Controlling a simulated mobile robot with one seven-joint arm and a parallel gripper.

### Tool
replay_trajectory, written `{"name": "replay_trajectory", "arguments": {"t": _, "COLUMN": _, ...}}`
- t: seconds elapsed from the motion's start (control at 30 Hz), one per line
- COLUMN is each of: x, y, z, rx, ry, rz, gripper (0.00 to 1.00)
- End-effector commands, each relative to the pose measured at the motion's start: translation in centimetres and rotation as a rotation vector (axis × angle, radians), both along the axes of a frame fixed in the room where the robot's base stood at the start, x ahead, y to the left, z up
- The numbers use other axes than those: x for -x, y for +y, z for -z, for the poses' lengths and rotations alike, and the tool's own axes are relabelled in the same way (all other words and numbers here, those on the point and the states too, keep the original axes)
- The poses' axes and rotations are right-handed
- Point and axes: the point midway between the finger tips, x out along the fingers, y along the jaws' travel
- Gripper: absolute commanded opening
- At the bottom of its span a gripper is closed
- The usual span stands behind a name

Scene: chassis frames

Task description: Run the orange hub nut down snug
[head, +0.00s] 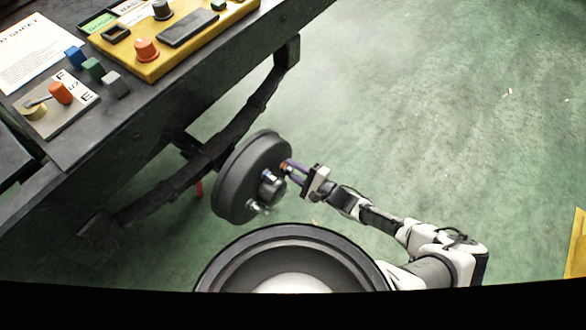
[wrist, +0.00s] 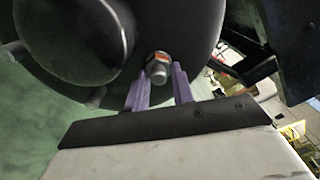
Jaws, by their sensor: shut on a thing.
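The dark grey drum (head: 236,178) hangs on the axle under the bench, with a rounded hub (head: 268,187) at its centre. In the wrist view the hub (wrist: 85,32) fills the upper left. The orange hub nut (wrist: 155,55) sits on a metal stud (wrist: 158,74) on the drum face beside the hub. My gripper (wrist: 161,78) has purple fingers on either side of the stud and is shut on the nut. In the head view my gripper (head: 287,167) reaches the drum face from the right. How far the nut is from the drum face cannot be told.
A dark bench (head: 160,110) overhangs the axle (head: 165,190) at upper left. A yellow control box (head: 185,35) and coloured blocks (head: 93,69) lie on it. More metal studs (head: 258,208) show below the hub.

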Motion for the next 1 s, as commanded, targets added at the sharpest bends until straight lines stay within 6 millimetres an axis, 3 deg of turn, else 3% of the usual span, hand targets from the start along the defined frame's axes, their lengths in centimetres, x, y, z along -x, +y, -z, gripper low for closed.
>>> {"name": "replay_trajectory", "arguments": {"t": 0.17, "x": 0.1, "y": -0.3, "z": 0.2, "rx": 0.005, "ry": 0.001, "rz": 0.003, "gripper": 0.01}}
{"name": "replay_trajectory", "arguments": {"t": 0.2, "x": 0.1, "y": -0.3, "z": 0.2, "rx": 0.006, "ry": 0.001, "rz": 0.003, "gripper": 0.29}}
{"name": "replay_trajectory", "arguments": {"t": 0.23, "x": 0.0, "y": -0.3, "z": 0.1, "rx": 0.006, "ry": 0.001, "rz": 0.003, "gripper": 0.33}}
{"name": "replay_trajectory", "arguments": {"t": 0.63, "x": 0.5, "y": -0.9, "z": 0.0, "rx": 0.004, "ry": -0.001, "rz": 0.002, "gripper": 0.34}}
{"name": "replay_trajectory", "arguments": {"t": 1.0, "x": 5.1, "y": -7.2, "z": 0.1, "rx": 0.006, "ry": 0.001, "rz": 0.005, "gripper": 0.34}}
